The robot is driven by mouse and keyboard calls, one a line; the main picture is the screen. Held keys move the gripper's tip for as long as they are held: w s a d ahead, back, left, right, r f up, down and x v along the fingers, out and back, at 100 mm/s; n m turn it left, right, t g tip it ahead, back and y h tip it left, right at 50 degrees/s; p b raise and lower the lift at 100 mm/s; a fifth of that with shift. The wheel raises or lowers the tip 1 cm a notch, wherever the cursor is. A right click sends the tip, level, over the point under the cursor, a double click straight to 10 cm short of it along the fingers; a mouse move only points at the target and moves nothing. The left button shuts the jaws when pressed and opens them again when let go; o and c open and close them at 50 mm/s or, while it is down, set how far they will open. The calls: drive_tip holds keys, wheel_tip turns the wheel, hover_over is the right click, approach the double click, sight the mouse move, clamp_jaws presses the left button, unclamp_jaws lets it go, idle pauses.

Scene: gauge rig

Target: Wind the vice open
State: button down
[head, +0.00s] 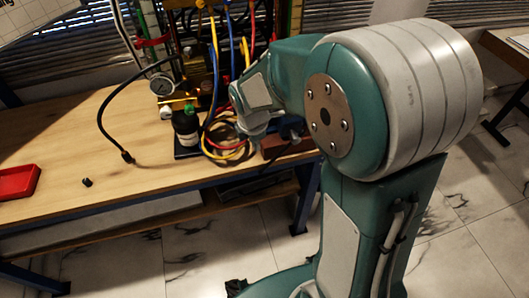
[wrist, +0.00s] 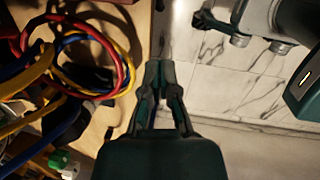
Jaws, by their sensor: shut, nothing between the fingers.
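A reddish-brown block (head: 284,146) with dark parts around it sits at the front right edge of the bench, beside the hoses. It may be the vice; my arm partly covers it and no handle is clearly visible. In the wrist view I cannot make out the vice or its handle. My gripper (wrist: 160,65) shows in the wrist view with its fingers together and nothing between them. It is over the bench's edge, with floor to the right and hoses to the left. In the head view my gripper cannot be told clearly.
Coiled red, yellow and blue hoses (head: 229,150) lie close by; they also show in the wrist view (wrist: 122,75). A green-capped bottle (head: 186,125), a pressure gauge (head: 162,85) and a black hose (head: 101,112) stand left. A red tray (head: 18,182) lies far left.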

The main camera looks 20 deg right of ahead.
sight(276, 163)
drive_tip(key=shift+w+d+f, duration=0.35)
drive_tip(key=shift+d+f, duration=0.25)
drive_tip(key=shift+f, duration=1.25)
drive_tip(key=shift+w+d+f, duration=0.3)
drive_tip(key=shift+d+f, duration=0.3)
drive_tip(key=shift+f, duration=1.25)
drive_tip(key=shift+w+d+f, duration=0.35)
drive_tip(key=shift+d+f, duration=0.25)
drive_tip(key=shift+f, duration=1.25)
drive_tip(key=shift+s+d+f+h, duration=0.1)
drive_tip(key=shift+d+f+h, duration=0.55)
drive_tip(key=shift+h, duration=0.4)
drive_tip(key=shift+s+d+f+h, duration=0.1)
drive_tip(key=shift+d+f+h, duration=0.4)
drive_tip(key=shift+f+h, duration=0.4)
drive_tip(key=shift+d+h, duration=0.25)
drive_tip(key=shift+h, duration=0.6)
drive_tip(key=shift+w+d+n+h, duration=0.2)
drive_tip(key=shift+n+h, duration=0.1)
drive_tip(key=shift+h, duration=0.1)
